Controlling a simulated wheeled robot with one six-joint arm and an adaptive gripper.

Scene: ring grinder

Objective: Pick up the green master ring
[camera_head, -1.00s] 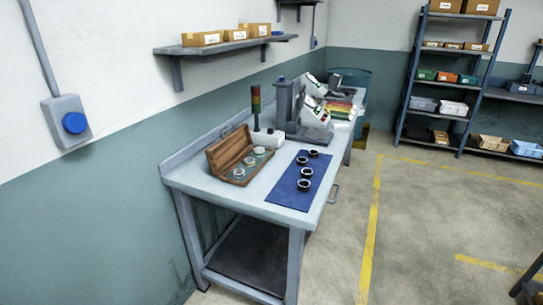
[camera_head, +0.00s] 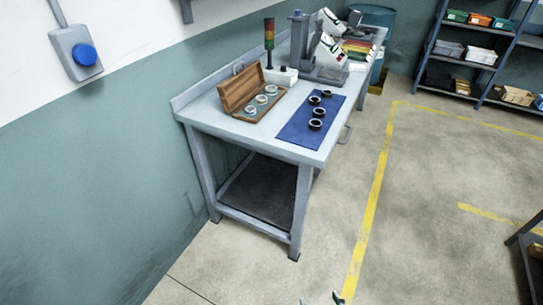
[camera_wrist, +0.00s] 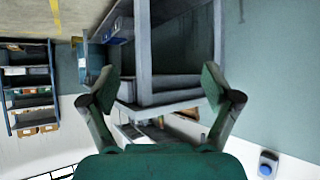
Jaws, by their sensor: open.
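An open wooden box (camera_head: 237,92) stands on the grey workbench (camera_head: 205,112) in the head view. Three small pale rings lie in it: a near one (camera_head: 250,111), a middle one (camera_head: 261,99) and a far one (camera_head: 271,89). They are too small for me to tell which is the green master ring. My gripper (camera_wrist: 157,82) is open and empty in the wrist view, its two green fingers wide apart. It is well away from the box. The wrist view is upside down and shows the bench frame beyond the fingers, with no ring recognisable.
A blue mat (camera_head: 298,130) right of the box holds several dark rings. Behind are a signal light (camera_head: 269,42), a white box (camera_head: 281,76) and a grey measuring stand (camera_head: 300,45). A blue drum (camera_head: 374,17) and shelving (camera_head: 470,50) stand farther back. The floor right of the bench is clear.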

